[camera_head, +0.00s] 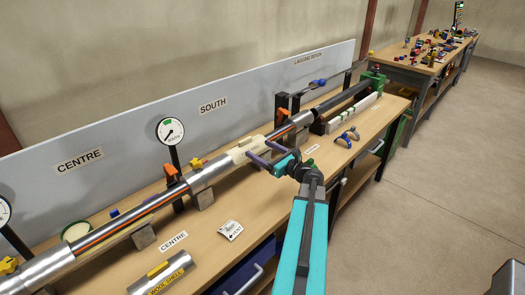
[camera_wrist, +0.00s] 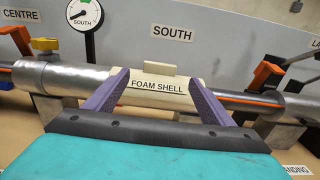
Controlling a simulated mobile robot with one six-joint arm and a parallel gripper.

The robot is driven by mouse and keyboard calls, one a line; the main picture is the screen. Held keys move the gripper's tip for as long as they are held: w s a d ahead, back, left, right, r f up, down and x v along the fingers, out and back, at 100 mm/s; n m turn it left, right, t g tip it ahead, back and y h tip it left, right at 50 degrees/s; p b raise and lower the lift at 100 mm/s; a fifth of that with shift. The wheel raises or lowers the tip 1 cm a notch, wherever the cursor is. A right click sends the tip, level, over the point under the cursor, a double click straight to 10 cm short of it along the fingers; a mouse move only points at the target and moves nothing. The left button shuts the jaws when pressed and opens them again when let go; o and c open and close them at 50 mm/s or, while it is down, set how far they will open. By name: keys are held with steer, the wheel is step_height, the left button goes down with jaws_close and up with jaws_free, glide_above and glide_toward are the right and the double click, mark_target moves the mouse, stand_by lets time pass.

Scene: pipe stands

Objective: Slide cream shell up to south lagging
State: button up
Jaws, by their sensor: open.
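The cream shell (camera_wrist: 160,92), labelled FOAM SHELL, lies along the pipe below the SOUTH sign; it also shows in the head view (camera_head: 246,153). Silver lagging (camera_wrist: 85,78) covers the pipe to its left, also in the head view (camera_head: 207,176). My left finger hides the joint there, so I cannot tell whether they touch. My gripper (camera_wrist: 156,82) is open, with one purple finger at each end of the shell; in the head view it (camera_head: 258,152) reaches in from the right. Contact with the shell is unclear.
Bare pipe (camera_wrist: 243,101) with an orange stripe runs right of the shell to more silver lagging (camera_wrist: 298,106).

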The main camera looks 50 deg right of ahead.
mark_target(244, 140)
steer(key=shift+w, duration=0.1)
steer(key=shift+w+d+p, duration=0.15)
steer(key=shift+w+p, duration=0.6)
steer(key=shift+w, duration=1.5)
steer(key=shift+w+d+p, duration=0.15)
steer(key=shift+w+p, duration=0.65)
steer(key=shift+w, duration=1.45)
steer(key=shift+w+d+p, duration=0.15)
steer(key=shift+w+p, duration=0.6)
steer(key=shift+w, duration=1.5)
steer(key=c, duration=1.1)
steer(key=o, duration=1.1)
steer(key=shift+c, duration=0.2)
steer(key=shift+s, duration=0.15)
steer(key=s+b, duration=0.4)
steer(key=s, duration=0.9)
steer(key=shift+s+a+b, duration=0.25)
steer(key=shift+a+b, duration=0.05)
steer(key=shift+a, duration=0.15)
